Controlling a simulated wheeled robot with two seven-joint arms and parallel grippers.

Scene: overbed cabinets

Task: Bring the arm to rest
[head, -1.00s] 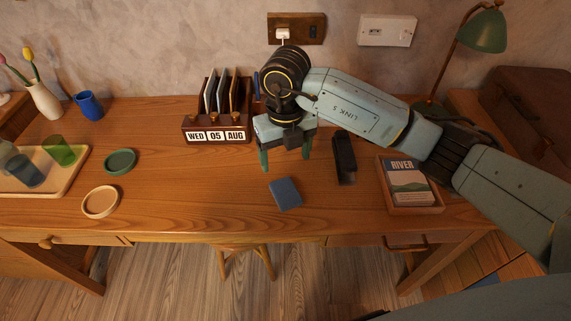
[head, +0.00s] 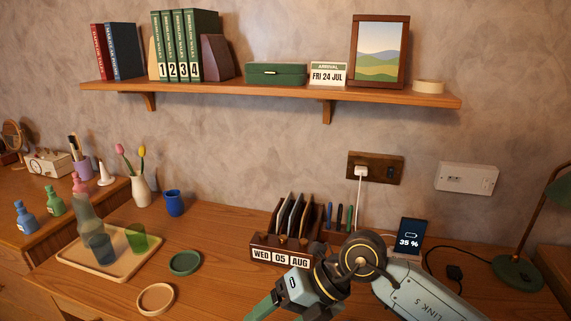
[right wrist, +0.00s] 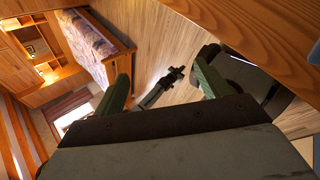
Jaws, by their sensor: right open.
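My right arm comes in from the bottom right of the head view. Its gripper (head: 275,312) is in front of the desk organizer with the date blocks (head: 280,258), with green fingers pointing down and left, partly cut off by the bottom edge. In the right wrist view the two green fingers (right wrist: 162,88) are spread apart with nothing between them up close. The floor and an unclear dark object (right wrist: 163,88) show far beyond them. My left gripper is not in the head view.
A phone (head: 408,238) stands behind the right arm, and a green lamp (head: 518,272) is at the right. A tray (head: 75,254) with cups and two round coasters (head: 185,263) lie left. A loaded shelf (head: 270,91) hangs above. A wooden edge (right wrist: 240,25) is close in the wrist view.

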